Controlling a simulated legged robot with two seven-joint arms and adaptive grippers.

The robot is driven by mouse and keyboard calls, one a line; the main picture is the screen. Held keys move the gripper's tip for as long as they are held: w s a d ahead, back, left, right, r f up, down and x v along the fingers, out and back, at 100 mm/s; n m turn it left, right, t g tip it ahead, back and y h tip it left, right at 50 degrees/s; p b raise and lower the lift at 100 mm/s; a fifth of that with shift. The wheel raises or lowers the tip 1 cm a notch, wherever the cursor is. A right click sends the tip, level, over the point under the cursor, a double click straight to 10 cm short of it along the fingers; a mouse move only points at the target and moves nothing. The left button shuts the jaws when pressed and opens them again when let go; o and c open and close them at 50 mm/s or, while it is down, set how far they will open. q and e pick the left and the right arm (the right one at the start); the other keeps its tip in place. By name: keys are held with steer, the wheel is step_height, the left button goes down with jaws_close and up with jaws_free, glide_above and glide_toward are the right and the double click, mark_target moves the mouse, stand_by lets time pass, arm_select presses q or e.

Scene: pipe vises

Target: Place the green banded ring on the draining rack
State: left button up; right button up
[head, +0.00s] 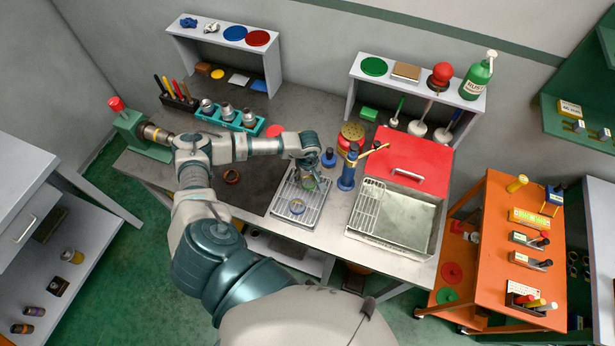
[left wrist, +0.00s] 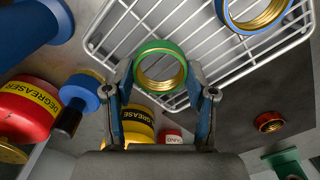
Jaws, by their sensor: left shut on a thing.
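The green banded ring (left wrist: 160,46) has a brass threaded inside. In the left wrist view it sits between the two blue-tipped fingers of my left gripper (left wrist: 159,74), which is shut on it. In the head view my left gripper (head: 309,175) is over the back part of the white wire draining rack (head: 285,205), with the ring mostly hidden under it. The rack also shows in the left wrist view (left wrist: 120,28). I cannot tell whether the ring touches the wires. A blue banded ring (head: 297,207) lies on the front part of the rack. My right gripper is not in view.
A sink (head: 400,218) is at right. The rack's front right is free.

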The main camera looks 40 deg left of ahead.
arm_select(q)
steer(key=shift+a+f, duration=0.15)
steer(key=o, duration=1.1)
steer(key=shift+a, duration=0.15)
steer(key=shift+o, duration=0.7)
steer(key=shift+a, duration=0.15)
steer(key=shift+a+f, duration=0.1)
steer(key=shift+r, duration=0.3)
step_height(320, 180, up, 12)
steer(key=b, duration=0.2)
steer(key=shift+b, duration=0.3)
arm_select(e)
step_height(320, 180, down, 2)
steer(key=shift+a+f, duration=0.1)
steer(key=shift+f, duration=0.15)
arm_select(q)
steer(key=shift+d, duration=0.3)
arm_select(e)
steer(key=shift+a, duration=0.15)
arm_select(q)
steer(key=shift+f, duration=0.1)
